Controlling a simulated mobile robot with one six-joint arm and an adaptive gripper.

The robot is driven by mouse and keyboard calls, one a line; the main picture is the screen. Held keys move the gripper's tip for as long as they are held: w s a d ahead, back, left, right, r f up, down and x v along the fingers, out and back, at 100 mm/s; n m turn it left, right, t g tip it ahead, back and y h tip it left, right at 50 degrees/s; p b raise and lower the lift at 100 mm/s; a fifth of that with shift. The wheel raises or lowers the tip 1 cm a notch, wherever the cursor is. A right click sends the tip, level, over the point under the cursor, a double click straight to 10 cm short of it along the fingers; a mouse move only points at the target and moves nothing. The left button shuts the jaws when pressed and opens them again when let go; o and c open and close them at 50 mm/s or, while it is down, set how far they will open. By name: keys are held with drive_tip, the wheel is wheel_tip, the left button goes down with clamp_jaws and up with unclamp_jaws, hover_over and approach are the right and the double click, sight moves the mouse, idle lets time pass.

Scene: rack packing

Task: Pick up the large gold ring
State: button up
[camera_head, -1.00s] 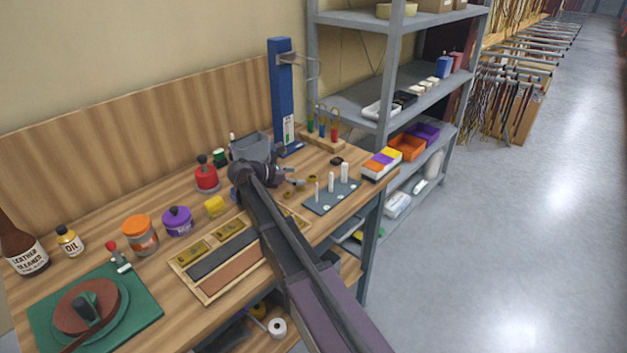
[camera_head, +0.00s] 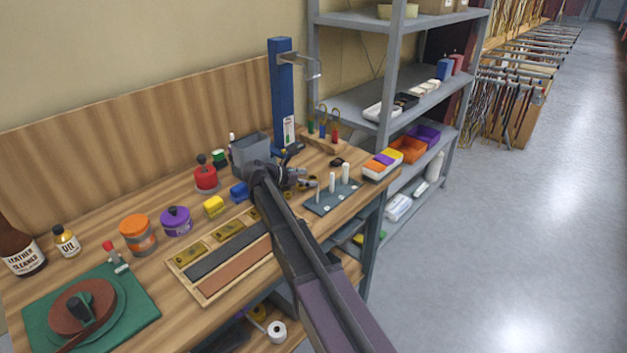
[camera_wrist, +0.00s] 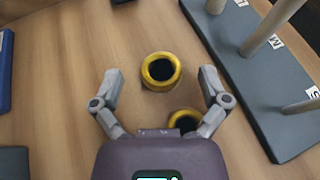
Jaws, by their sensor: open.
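Two gold rings lie on the wooden bench in the wrist view. One gold ring (camera_wrist: 161,71) lies whole in view, just beyond and between my fingertips. The other gold ring (camera_wrist: 184,121) is nearer, partly hidden by the body of my gripper (camera_wrist: 162,82). The farther ring looks slightly bigger, but I cannot tell surely which is the large one. My gripper is open and empty, its two fingers spread to either side of the rings.
A grey peg board (camera_wrist: 250,75) with white upright pegs and letter labels stands close to the right of my gripper. A blue block (camera_head: 239,191) and a grey bin (camera_head: 250,154) are to its left. A blue column (camera_head: 281,95) rises behind.

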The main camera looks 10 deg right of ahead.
sight(309, 178)
drive_tip(key=c, duration=1.1)
drive_tip(key=shift+r, duration=0.2)
wheel_tip(309, 178, up, 10)
drive_tip(key=p, duration=1)
drive_tip(key=shift+f, duration=0.2)
